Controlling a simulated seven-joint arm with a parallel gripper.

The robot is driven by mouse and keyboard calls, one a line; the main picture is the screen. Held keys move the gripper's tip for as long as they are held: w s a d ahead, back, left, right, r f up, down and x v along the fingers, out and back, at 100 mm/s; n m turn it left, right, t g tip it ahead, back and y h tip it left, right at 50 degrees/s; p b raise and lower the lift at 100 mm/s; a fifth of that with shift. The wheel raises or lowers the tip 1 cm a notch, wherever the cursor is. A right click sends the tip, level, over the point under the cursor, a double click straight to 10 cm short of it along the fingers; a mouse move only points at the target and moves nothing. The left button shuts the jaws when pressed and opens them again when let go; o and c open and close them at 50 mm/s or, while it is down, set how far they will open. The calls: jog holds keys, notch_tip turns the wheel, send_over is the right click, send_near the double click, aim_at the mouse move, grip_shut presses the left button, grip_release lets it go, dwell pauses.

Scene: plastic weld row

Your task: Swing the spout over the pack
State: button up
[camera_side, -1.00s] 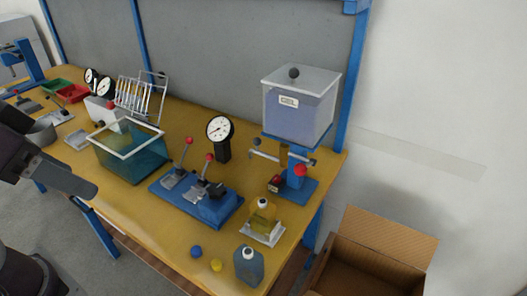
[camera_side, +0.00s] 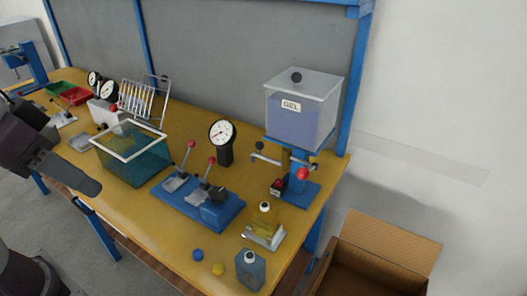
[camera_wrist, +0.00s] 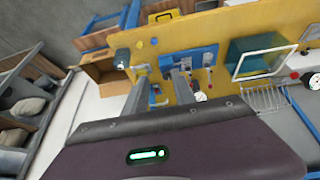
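The gel dispenser is a clear tank (camera_side: 303,112) of bluish gel on a blue stand at the table's right end. Its metal spout (camera_side: 268,159) sticks out to the left below the tank, with a dark knob near its end. A yellow pack with a white cap (camera_side: 266,218) stands on a small pale tray in front of the dispenser. The spout end is behind the pack, not above it. My gripper (camera_wrist: 160,92) is open and empty in the wrist view. In the side view it is at the far left, well away from the spout. The fingers hide the dispenser in the wrist view.
A blue lever fixture (camera_side: 200,197) and a dial gauge (camera_side: 222,133) stand left of the dispenser. A teal tank (camera_side: 132,155) stands further left. A cardboard box (camera_side: 385,250) is beyond the right end.

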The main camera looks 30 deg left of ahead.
jog(key=w+d+g+h, duration=0.1)
jog(key=w, duration=0.1)
jog(key=w+d+g+h, duration=0.1)
jog(key=w, duration=0.1)
jog(key=w+d+g, duration=0.1)
jog(key=w, duration=0.1)
jog(key=shift+w+d+r+h, duration=0.1)
jog(key=shift+d+r+h, duration=0.05)
jog(key=shift+d+h, duration=0.25)
grip_shut()
jog(key=w+d+f+n+g+h, duration=0.1)
jog(key=w+h, duration=0.2)
jog(key=w, duration=0.5)
jog(key=w+d+f+n+g+h, duration=0.15)
jog(key=w+h, duration=0.25)
jog(key=w, duration=0.4)
jog(key=w+a+f+n+t+h, duration=0.55)
jog(key=w+a+f+t, duration=0.35)
jog(key=w+a+f, duration=0.55)
jog(key=w+a+x, duration=0.1)
jog(key=x, duration=1.2)
jog(key=shift+y, duration=0.45)
jog(key=shift+s+d+r, duration=0.1)
jog(key=shift+s+d, duration=0.05)
jog(key=shift+s, duration=0.85)
jog(key=shift+s+d+r, duration=0.1)
jog(key=shift+s+d, duration=0.1)
jog(key=shift+s, duration=0.85)
jog(key=shift+s, duration=0.1)
